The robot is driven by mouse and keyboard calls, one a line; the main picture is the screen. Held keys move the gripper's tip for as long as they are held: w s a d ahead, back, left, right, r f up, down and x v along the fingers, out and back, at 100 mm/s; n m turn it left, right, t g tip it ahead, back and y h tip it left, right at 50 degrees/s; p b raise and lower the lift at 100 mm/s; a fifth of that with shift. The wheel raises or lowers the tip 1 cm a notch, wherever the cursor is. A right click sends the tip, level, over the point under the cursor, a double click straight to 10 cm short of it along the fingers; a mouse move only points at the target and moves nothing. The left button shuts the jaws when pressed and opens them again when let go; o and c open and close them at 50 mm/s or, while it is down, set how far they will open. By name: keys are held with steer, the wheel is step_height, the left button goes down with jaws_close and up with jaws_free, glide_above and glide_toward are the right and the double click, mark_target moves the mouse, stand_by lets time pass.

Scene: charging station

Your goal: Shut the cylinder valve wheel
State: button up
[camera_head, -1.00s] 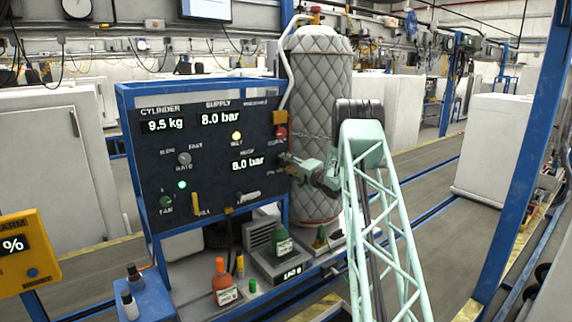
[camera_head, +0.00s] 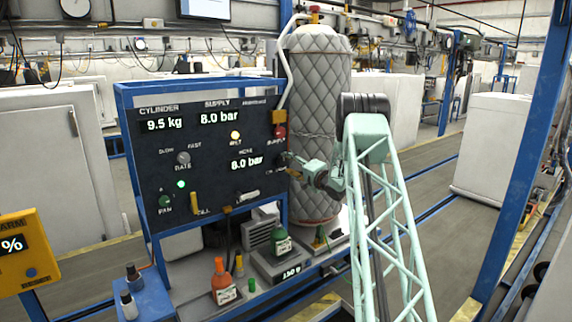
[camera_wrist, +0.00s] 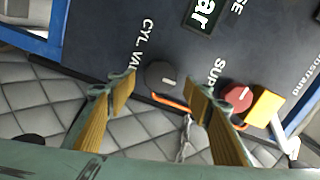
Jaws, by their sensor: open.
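The cylinder valve wheel is a dark round knob (camera_wrist: 161,76) with a pale mark, beside the "CYL. VA…" lettering on the dark panel in the wrist view. My gripper (camera_wrist: 160,90) is open, its two yellow-padded fingers apart, and the knob shows in the gap between the fingertips. I cannot tell how far it stands off the knob, and nothing is visibly gripped. In the head view my gripper (camera_head: 290,160) is at the panel's right edge, where the arm partly hides the knob.
The red supply knob (camera_wrist: 236,96) and a yellow block (camera_wrist: 265,105) sit close to the right finger. An orange bar (camera_wrist: 171,102) and a chain hang below the valve knob. The quilted cylinder (camera_head: 320,100) stands close behind the arm. Bottles (camera_head: 224,284) stand on the bench below.

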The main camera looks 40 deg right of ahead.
steer(key=s, duration=0.9)
steer(key=shift+a, duration=0.2)
steer(key=shift+r, duration=0.1)
stand_by(0.4)
steer(key=s+a+r+n+g+h+b, duration=0.25)
steer(key=a+r, duration=0.35)
steer(key=a, duration=0.5)
steer(key=s+a+r+n+g+h+b, duration=0.1)
steer(key=s+a+r+n+g+b, duration=0.2)
steer(key=a+r, duration=0.65)
steer(key=s+a+f+n+g+b, duration=0.3)
steer(key=s+a+b, duration=0.3)
steer(key=s+a, duration=1.2)
steer(key=s+a+f+n+g+y+b, duration=0.1)
steer(key=s+a+f, duration=0.3)
steer(key=s+a, duration=0.4)
steer(key=s+a+f+n+g+y+b, duration=0.2)
steer(key=s+a, duration=0.7)
steer(key=s, duration=1)
steer(key=s+a+f+n+g+y+b, duration=0.1)
steer(key=s+a+f+n+g+b, duration=0.1)
steer(key=s+a+f, duration=0.6)
steer(key=s+n+b, duration=0.1)
steer(key=s+n, duration=0.1)
steer(key=s, duration=0.4)
steer(key=shift+a+f, duration=0.15)
steer(key=shift+f, duration=0.1)
steer(key=shift+g+y, duration=0.25)
